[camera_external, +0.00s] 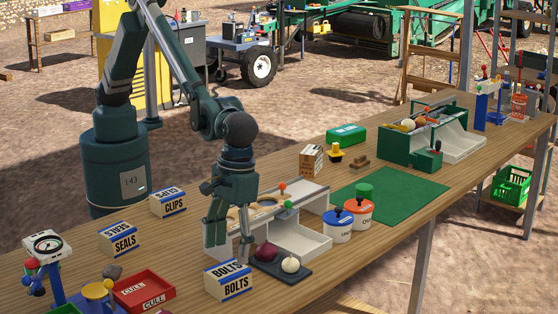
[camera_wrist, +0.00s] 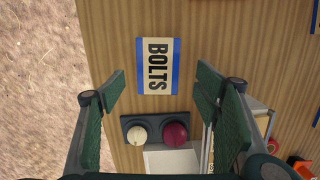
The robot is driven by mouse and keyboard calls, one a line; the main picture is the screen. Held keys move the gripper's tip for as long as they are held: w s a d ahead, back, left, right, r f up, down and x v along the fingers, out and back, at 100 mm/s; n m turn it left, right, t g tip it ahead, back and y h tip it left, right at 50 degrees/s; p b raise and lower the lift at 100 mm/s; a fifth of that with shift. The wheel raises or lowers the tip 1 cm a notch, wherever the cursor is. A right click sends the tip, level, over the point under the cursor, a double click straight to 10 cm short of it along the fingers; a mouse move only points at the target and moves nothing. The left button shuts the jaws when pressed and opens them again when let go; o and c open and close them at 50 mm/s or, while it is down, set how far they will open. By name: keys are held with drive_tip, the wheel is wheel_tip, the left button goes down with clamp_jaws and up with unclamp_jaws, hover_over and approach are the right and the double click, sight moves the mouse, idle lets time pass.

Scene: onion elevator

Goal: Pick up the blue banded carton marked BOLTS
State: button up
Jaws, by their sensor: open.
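The blue banded BOLTS carton (camera_external: 229,280) stands on the wooden table near its front edge, cream with blue bands and black lettering. In the wrist view the carton (camera_wrist: 157,66) lies ahead of and between the fingers, its lettered top facing the camera. My gripper (camera_external: 213,238) is open and empty, above and behind the carton in the outside view. In the wrist view my gripper (camera_wrist: 160,90) shows its two green-padded fingers spread wide on either side, apart from the carton.
A dark tray (camera_external: 283,271) with a red and a white onion sits right beside the carton. A grey sorting stand (camera_external: 303,236) is just behind. SEALS (camera_external: 121,239) and CLIPS (camera_external: 168,201) cartons and a red CULL tray (camera_external: 144,290) stand left. The table's front edge is close.

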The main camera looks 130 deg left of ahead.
sight(228, 269)
drive_tip(key=shift+d+f, duration=0.1)
drive_tip(key=shift+f, duration=0.1)
drive_tip(key=shift+d+f, duration=0.2)
drive_tip(key=shift+f, duration=1.05)
drive_tip(key=shift+w+d+f+b, duration=0.1)
drive_tip(key=shift+d+f+b, duration=0.15)
drive_tip(key=shift+f, duration=1.05)
drive_tip(key=shift+w+d+f+b, duration=0.1)
drive_tip(key=shift+f+b, duration=0.1)
drive_tip(key=shift+f, duration=1.1)
drive_tip(key=c, duration=1.1)
drive_tip(key=shift+r, duration=0.1)
drive_tip(key=shift+r+p, duration=0.5)
drive_tip(key=shift+r, duration=4.45)
